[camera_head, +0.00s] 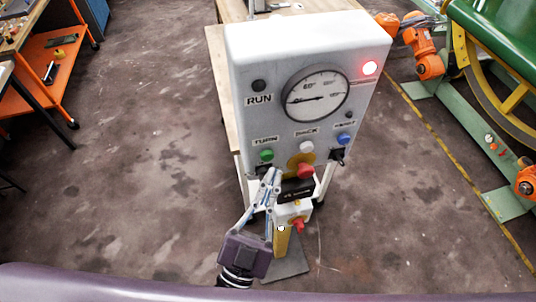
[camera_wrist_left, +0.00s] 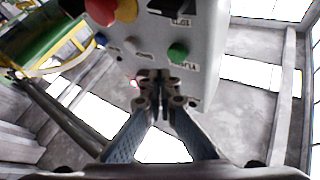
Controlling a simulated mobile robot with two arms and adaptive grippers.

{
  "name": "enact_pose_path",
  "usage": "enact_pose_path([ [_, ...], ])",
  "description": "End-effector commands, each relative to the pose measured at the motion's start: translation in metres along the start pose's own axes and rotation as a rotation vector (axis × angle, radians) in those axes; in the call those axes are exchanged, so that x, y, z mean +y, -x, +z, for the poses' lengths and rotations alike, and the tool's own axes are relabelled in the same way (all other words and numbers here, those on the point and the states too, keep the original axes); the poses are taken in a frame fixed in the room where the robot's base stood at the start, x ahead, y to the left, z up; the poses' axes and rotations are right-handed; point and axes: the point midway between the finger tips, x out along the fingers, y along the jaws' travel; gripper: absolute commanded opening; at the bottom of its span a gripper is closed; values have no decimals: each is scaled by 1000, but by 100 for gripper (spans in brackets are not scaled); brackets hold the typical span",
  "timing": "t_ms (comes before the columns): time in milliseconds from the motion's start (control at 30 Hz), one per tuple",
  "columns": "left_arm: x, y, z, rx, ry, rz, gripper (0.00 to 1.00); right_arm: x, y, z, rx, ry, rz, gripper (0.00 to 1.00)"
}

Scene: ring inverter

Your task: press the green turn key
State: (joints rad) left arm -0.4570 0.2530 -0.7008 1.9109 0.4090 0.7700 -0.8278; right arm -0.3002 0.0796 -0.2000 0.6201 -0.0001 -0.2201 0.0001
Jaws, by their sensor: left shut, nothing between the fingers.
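The grey control box (camera_head: 240,60) faces me in the head view. The green turn key (camera_head: 266,155) is a round knob low on its left, beside the TURN label. In the left wrist view the box appears upside down and the green turn key (camera_wrist_left: 178,52) is right of centre. My left gripper (camera_head: 272,174) is shut and empty, its fingertips just below the green key in the head view. In the left wrist view the left gripper (camera_wrist_left: 156,76) has its tips close to the key, a little to its left; contact cannot be told.
A white knob (camera_head: 306,147), a blue knob (camera_head: 344,139) and a red mushroom button (camera_head: 305,171) are also on the panel. A red lamp (camera_head: 369,68) is lit. A gauge (camera_head: 317,93) is above. An orange cart (camera_head: 62,65) stands left; green machinery (camera_head: 500,40) stands right.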

Motion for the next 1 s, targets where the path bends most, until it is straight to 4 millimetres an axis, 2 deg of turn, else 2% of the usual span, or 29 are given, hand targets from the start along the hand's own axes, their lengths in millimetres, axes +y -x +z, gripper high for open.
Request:
enact_pose_path([
  [400, 18, 25, -19, -1, 1, 0, 0, 0, 4, 0, 0, 0, 0, 0],
  [1000, 20, 27, -16, -6, -1, 5, 0, 0, 4, 0, 0, 0, 0, 0],
])
